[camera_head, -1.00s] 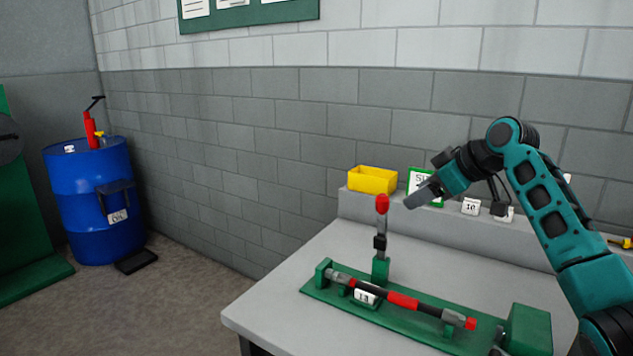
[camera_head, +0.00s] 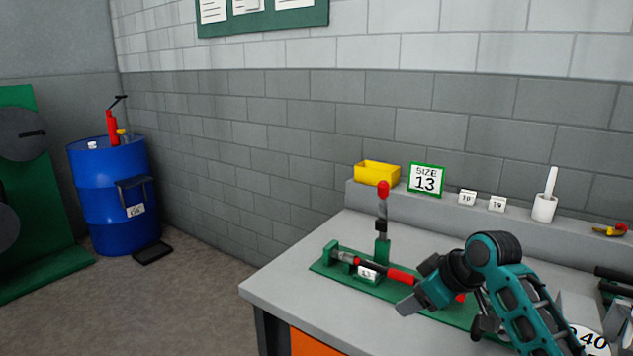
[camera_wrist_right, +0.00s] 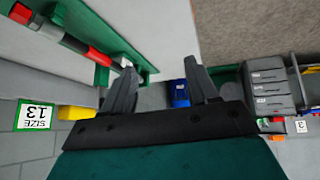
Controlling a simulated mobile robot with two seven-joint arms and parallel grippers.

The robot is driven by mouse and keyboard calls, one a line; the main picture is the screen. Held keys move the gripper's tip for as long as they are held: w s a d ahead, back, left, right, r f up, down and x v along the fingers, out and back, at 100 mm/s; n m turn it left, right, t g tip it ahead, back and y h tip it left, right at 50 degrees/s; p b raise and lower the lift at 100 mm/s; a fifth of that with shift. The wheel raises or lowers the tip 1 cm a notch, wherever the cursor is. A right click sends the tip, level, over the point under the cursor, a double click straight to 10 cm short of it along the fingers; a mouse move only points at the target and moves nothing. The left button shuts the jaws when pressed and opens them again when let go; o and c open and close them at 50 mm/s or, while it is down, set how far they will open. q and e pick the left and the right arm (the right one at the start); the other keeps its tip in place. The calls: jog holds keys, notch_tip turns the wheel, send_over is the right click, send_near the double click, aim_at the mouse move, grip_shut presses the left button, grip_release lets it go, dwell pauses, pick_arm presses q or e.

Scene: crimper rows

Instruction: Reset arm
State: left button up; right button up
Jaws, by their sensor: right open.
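My right arm comes in from the lower right. It hides the right part of a green crimping fixture (camera_head: 328,268), which holds a red and black bar (camera_head: 401,275) and an upright lever with a red knob (camera_head: 383,188). My left gripper is out of view.
The grey bench (camera_head: 285,275) carries a yellow bin (camera_head: 376,174), a SIZE 13 sign (camera_head: 426,180), small number cards (camera_head: 467,198) and a white holder (camera_head: 544,208) on its back ledge. A blue drum (camera_head: 108,205) stands at left.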

jog(key=s+a+f+m+g+h, duration=0.1)
jog(key=s+f+m, duration=0.1)
jog(key=s+f, duration=0.55)
jog(key=s+f+m+h, duration=0.1)
jog(key=s+f, duration=0.4)
jog(key=s, duration=0.6)
jog(key=s+d+m+g+h, duration=0.1)
jog(key=s+d+m+h, duration=0.2)
jog(key=s, duration=1.4)
jog(key=w+a+f+t+y, duration=0.2)
jog(key=w+a+f+t, duration=0.1)
jog(key=w+f+t, duration=0.4)
jog(key=shift+w+f+y, duration=0.4)
jog(key=shift+w+f, duration=0.1)
jog(key=shift+f, duration=0.15)
jog(key=shift+a, duration=0.1)
